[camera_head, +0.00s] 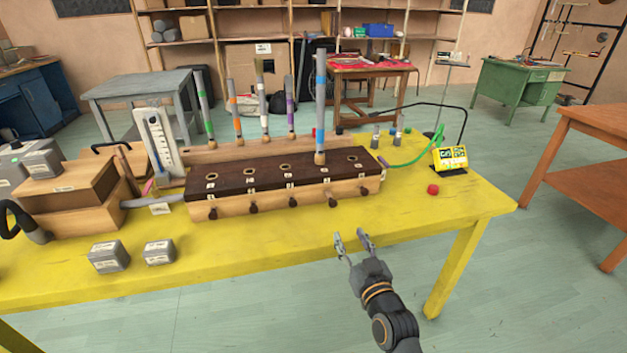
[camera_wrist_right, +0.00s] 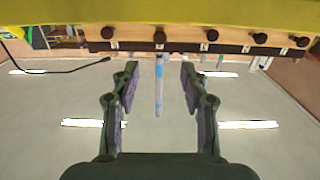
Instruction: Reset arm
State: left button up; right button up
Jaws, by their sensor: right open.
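My right gripper (camera_head: 352,243) is open and empty at the front edge of the yellow table (camera_head: 420,215). In the right wrist view its two fingers (camera_wrist_right: 160,85) are spread apart, with nothing between them up close. The wrist picture looks upside down, with the table edge along its top. A wooden box with a dark, holed top (camera_head: 285,185) stands on the table beyond the gripper. A grey tube with a blue band (camera_head: 320,100) stands upright in one of its holes. The blue-banded tube also shows in the right wrist view (camera_wrist_right: 159,80), farther off. My left gripper is not in view.
Several banded tubes (camera_head: 235,110) stand behind the box. Grey blocks (camera_head: 108,257) lie at the front left. A red cap (camera_head: 432,189) and a yellow device (camera_head: 451,159) are at the right.

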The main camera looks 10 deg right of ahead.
jog(key=s+f+n+g, duration=0.1)
jog(key=s+f+g, duration=0.65)
jog(key=f, duration=0.25)
jog(key=s+d+f+g+h, duration=0.1)
jog(key=s+d+f+g, duration=0.2)
jog(key=s, duration=0.5)
jog(key=s+d+f+g+h, duration=0.1)
jog(key=s+f+g, duration=0.25)
jog(key=s, duration=0.35)
notch_tip(320, 180, down, 22)
jog(key=d+g, duration=0.2)
jog(key=d, duration=0.1)
jog(key=s+f+m, duration=0.1)
jog(key=s+f, duration=1.1)
jog(key=f, duration=0.4)
pick_arm(q)
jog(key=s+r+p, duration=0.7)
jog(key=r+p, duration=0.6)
jog(key=p, duration=0.4)
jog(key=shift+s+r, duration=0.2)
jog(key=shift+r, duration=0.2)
pick_arm(e)
jog(key=s+d+r, duration=0.1)
jog(key=s+r, duration=0.7)
jog(key=r, duration=0.5)
jog(key=shift+s+g+y, duration=0.25)
jog(key=shift+g+y, duration=0.05)
jog(key=shift+g, duration=0.1)
